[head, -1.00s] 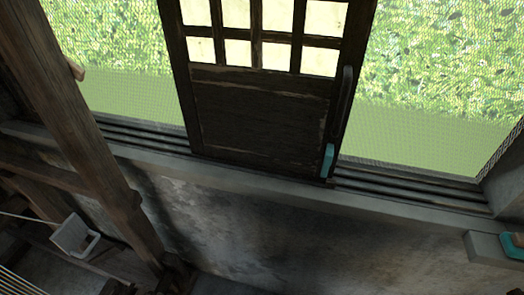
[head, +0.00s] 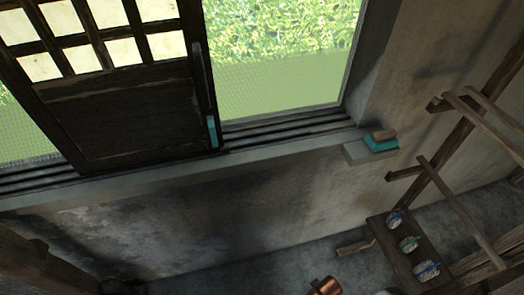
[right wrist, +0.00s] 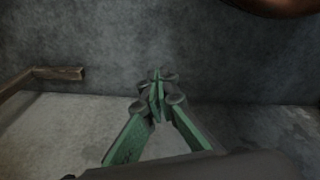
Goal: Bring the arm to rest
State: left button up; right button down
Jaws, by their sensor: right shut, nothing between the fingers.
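My right gripper (right wrist: 157,95) shows in the right wrist view, with green fingers and grey tips. Its fingertips meet, and nothing shows between them. Grey floor and wall surfaces lie beyond it, and I see no contact with anything. The head view shows neither gripper clearly. My left gripper is out of view.
A dark sliding door (head: 130,110) with a teal-marked handle stands at the window. A ledge (head: 355,153) holds a teal block. A wooden shelf (head: 425,262) with several small items and a rack stand right. A copper-coloured object (head: 325,287) is at the bottom edge.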

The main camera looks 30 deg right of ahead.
jog(key=s+f+p, duration=0.4)
jog(key=s+f, duration=0.5)
jog(key=f, duration=0.3)
pick_arm(q)
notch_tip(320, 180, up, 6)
jog(key=p, duration=0.2)
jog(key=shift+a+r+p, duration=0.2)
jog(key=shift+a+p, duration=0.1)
jog(key=shift+p, duration=0.05)
pick_arm(e)
jog(key=s+f+g, duration=0.1)
jog(key=s+f, duration=0.3)
jog(key=s, duration=0.8)
jog(key=shift+s+a+f+n, duration=0.3)
jog(key=shift+a+n, duration=0.05)
jog(key=shift+n, duration=0.05)
jog(key=c, duration=2.7)
grip_release()
jog(key=shift+c, duration=0.2)
